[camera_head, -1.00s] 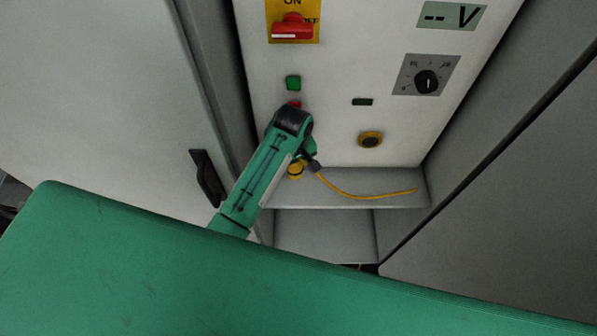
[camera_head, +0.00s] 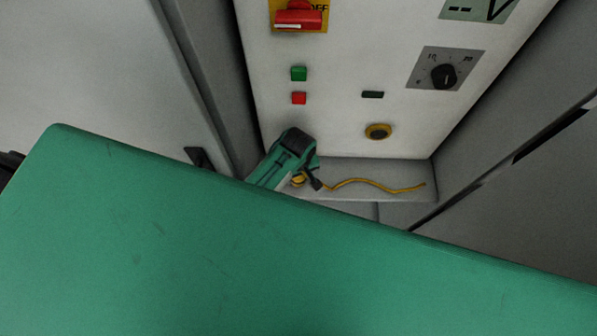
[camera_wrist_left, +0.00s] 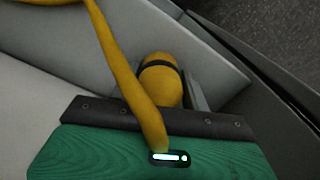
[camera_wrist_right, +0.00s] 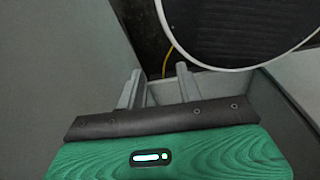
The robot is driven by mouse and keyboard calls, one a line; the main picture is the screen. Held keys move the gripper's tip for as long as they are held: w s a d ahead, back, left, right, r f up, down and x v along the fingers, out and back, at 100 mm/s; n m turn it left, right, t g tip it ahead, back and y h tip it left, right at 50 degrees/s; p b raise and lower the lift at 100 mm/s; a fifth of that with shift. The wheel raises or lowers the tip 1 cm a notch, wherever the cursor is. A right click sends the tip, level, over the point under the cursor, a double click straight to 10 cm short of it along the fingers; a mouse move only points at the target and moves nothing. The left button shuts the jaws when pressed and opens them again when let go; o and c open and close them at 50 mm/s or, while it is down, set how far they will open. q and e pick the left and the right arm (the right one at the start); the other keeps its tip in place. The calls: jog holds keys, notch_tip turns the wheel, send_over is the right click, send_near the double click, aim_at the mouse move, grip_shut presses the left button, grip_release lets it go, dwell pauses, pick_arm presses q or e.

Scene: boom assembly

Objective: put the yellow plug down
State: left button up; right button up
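The yellow plug (camera_head: 298,180) is at the left end of the grey shelf below the control panel, at the fingers of my left gripper (camera_head: 308,183). In the left wrist view, the plug (camera_wrist_left: 160,82) is a rounded yellow body with a black band. It sits between the fingers, one grey finger close against its right side. The yellow cable crosses in front and hides much of the other finger. I cannot tell whether the plug touches the shelf. My right gripper (camera_wrist_right: 158,88) shows only in its wrist view, fingers apart with nothing between them.
The yellow cable (camera_head: 365,182) runs right along the shelf (camera_head: 400,168). A yellow-ringed round socket (camera_head: 378,132), red button (camera_head: 299,98), green button (camera_head: 299,73) and dial (camera_head: 444,76) are on the panel. A large green surface fills the foreground. A round-edged dark object (camera_wrist_right: 235,30) is near my right gripper.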

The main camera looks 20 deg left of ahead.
pick_arm(q)
jog(key=o, duration=0.3)
jog(key=shift+s, duration=0.15)
jog(key=shift+w, duration=0.2)
jog(key=shift+r, duration=0.35)
notch_tip(320, 180, up, 10)
jog(key=b, duration=0.3)
jog(key=shift+b, duration=0.3)
jog(key=shift+r, duration=0.7)
pick_arm(e)
jog(key=shift+s+f, duration=0.3)
jog(key=shift+f, duration=0.65)
jog(key=shift+s+f, duration=0.3)
jog(key=shift+f, duration=0.65)
pick_arm(q)
jog(key=shift+s, duration=0.1)
